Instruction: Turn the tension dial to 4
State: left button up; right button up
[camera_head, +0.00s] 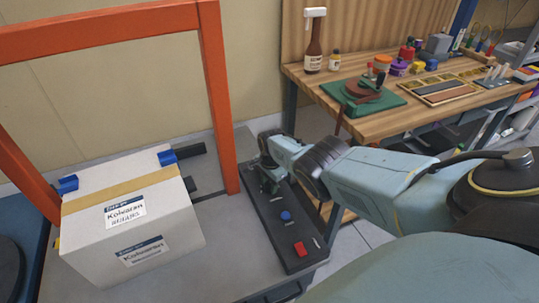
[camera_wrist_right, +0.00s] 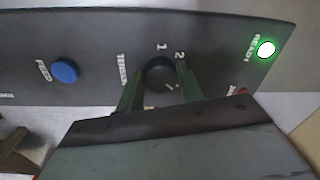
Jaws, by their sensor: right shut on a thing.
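The black tension dial (camera_wrist_right: 160,76) sits on a dark control panel (camera_head: 268,221). In the right wrist view the numbers 1 and 2 show beside it; other numbers are hidden by my gripper. A pale pointer mark shows on the dial's near side, partly hidden, so I cannot tell its setting. My right gripper (camera_wrist_right: 158,88) has its two green fingers on either side of the dial, shut on it. In the head view my right gripper (camera_head: 270,180) is at the panel's far end and hides the dial. My left gripper is not in view.
The panel has a blue FEED button (camera_wrist_right: 65,71), a lit green READY light (camera_wrist_right: 266,49) and a red button (camera_head: 299,248). A white strapped box (camera_head: 130,215) stands left, under an orange frame (camera_head: 219,95). A wooden workbench (camera_head: 400,125) with tools stands behind right.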

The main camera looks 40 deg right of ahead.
aim_at(270, 186)
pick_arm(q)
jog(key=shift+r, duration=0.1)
pick_arm(e)
jog(key=shift+d+m, duration=0.1)
jog(key=shift+m, duration=0.3)
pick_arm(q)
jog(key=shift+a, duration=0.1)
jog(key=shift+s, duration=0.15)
pick_arm(e)
jog(key=o, duration=1)
jog(key=shift+r+p, duration=0.45)
jog(key=shift+p, duration=0.05)
notch_tip(270, 186, up, 5)
jog(key=p, duration=0.5)
jog(key=shift+s+r, duration=0.15)
pick_arm(q)
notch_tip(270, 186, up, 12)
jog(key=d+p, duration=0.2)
jog(key=p, duration=0.4)
pick_arm(e)
notch_tip(270, 186, up, 7)
jog(key=shift+s+r, duration=0.15)
jog(key=shift+s, duration=0.1)
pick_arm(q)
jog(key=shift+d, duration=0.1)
